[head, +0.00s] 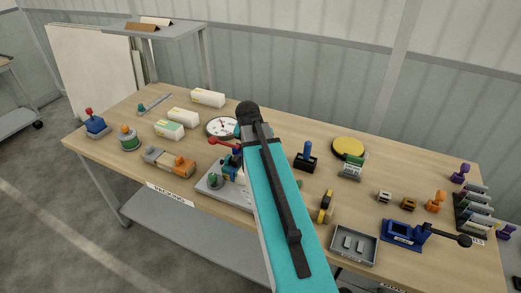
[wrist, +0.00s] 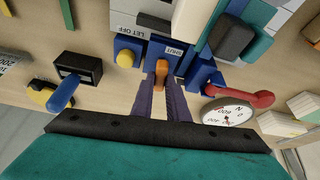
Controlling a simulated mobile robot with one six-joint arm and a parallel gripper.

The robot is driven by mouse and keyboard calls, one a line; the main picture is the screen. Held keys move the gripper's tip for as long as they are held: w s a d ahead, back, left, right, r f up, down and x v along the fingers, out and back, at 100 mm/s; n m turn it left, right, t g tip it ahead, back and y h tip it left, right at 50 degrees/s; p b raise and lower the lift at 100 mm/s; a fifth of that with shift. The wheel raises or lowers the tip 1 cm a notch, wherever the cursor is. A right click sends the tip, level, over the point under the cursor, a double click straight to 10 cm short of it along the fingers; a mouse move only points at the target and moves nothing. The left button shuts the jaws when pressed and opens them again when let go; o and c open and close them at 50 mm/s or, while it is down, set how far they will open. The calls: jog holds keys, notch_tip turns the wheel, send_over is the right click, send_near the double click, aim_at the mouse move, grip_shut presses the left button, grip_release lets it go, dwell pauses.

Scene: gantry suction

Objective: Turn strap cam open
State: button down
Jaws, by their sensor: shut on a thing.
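My gripper (wrist: 160,90), with two purple fingers, points at a blue fixture in the wrist view. The fingers are shut on a small orange tab (wrist: 161,69), which looks like the strap cam. A label reading SHUT (wrist: 174,50) lies just beyond it to the right, and one reading LET OFF (wrist: 126,27) is farther left. How far the tab is turned cannot be told. In the head view my teal arm hides the gripper and the tab; part of the fixture's grey base (head: 206,187) shows left of the arm.
A blue block with a yellow knob (wrist: 125,58) is close left of the fingers. A red handle (wrist: 250,98) and a round dial (wrist: 228,114) are close right. A black box with a blue lever (head: 306,157) stands right of my arm. The wooden table (head: 290,225) is crowded.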

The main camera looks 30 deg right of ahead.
jog(key=shift+w+a+m, duration=0.1)
jog(key=shift+w+m, duration=0.15)
jog(key=shift+m, duration=0.35)
jog(key=c, duration=1.7)
grip_release()
jog(key=shift+s, duration=0.1)
jog(key=shift+s+r, duration=0.1)
jog(key=shift+b+v, duration=0.5)
jog(key=shift+v, duration=0.7)
jog(key=shift+w+a+b+v, duration=0.15)
jog(key=shift+b+v, duration=0.35)
jog(key=shift+v, duration=2.3)
jog(key=shift+w+a+b+v, duration=0.15)
jog(key=shift+b+v, duration=0.35)
jog(key=shift+v, duration=2.3)
jog(key=shift+d+r, duration=0.1)
jog(key=shift+r, duration=0.1)
